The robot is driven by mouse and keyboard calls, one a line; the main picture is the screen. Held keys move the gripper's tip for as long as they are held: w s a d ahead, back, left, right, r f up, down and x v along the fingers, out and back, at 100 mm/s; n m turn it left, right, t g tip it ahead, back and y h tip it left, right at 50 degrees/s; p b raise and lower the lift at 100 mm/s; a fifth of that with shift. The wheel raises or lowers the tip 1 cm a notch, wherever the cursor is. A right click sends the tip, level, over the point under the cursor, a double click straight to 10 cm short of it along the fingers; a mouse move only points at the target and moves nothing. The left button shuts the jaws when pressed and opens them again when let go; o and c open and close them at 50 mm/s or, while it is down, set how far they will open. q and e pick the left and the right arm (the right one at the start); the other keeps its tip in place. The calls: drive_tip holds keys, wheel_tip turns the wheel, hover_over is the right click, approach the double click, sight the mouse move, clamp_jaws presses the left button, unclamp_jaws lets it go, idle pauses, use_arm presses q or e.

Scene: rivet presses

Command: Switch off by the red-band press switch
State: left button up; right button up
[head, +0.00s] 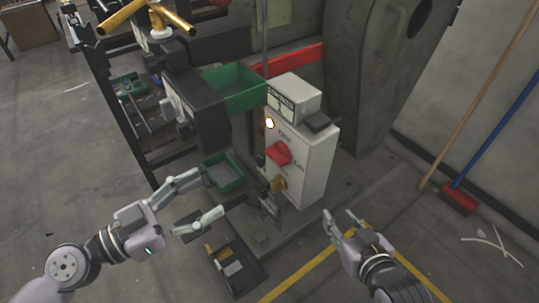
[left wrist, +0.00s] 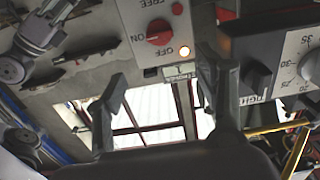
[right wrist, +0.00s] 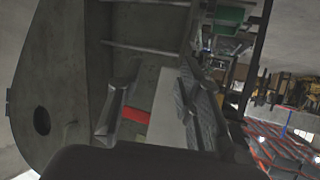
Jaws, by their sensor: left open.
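The white switch box (head: 300,160) carries a red rotary knob (head: 278,153) between OFF and ON lettering, and a lit lamp (head: 269,122) above it. A red band (head: 290,61) runs across the press behind the box. My left gripper (head: 210,196) is open and empty, left of and below the knob, apart from the box. In the left wrist view the knob (left wrist: 159,32) shows above the gap between the open fingers (left wrist: 168,88). My right gripper (head: 341,220) is open and empty, right of the box's lower corner. The knob's exact pointing is unclear.
Green bins (head: 235,108) and a small green tray (head: 223,190) are left of the box. A black unit (head: 196,105) juts out there. A black tray (head: 247,272) lies on the floor. A broom (head: 460,198) leans at the right.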

sight(272, 159)
drive_tip(key=s+d+f+g+h+p, duration=0.1)
drive_tip(key=s+d+f+g+p, duration=0.2)
drive_tip(key=s, duration=0.4)
drive_tip(key=s+d+f+g+h+p, duration=0.1)
drive_tip(key=s+d+f+g+p, duration=0.15)
drive_tip(key=s+g, duration=0.4)
use_arm(q)
drive_tip(key=p+x, duration=0.3)
drive_tip(key=x, duration=1.2)
drive_tip(key=shift+w+d, duration=0.15)
drive_tip(key=shift+d, duration=0.1)
use_arm(e)
wheel_tip(272, 159, down, 14)
drive_tip(key=a, duration=0.1)
drive_tip(key=shift+w+r, duration=0.2)
drive_tip(key=shift+w, duration=0.25)
use_arm(q)
drive_tip(key=shift+c, duration=0.3)
drive_tip(key=shift+f, duration=0.1)
drive_tip(key=c, duration=1.1)
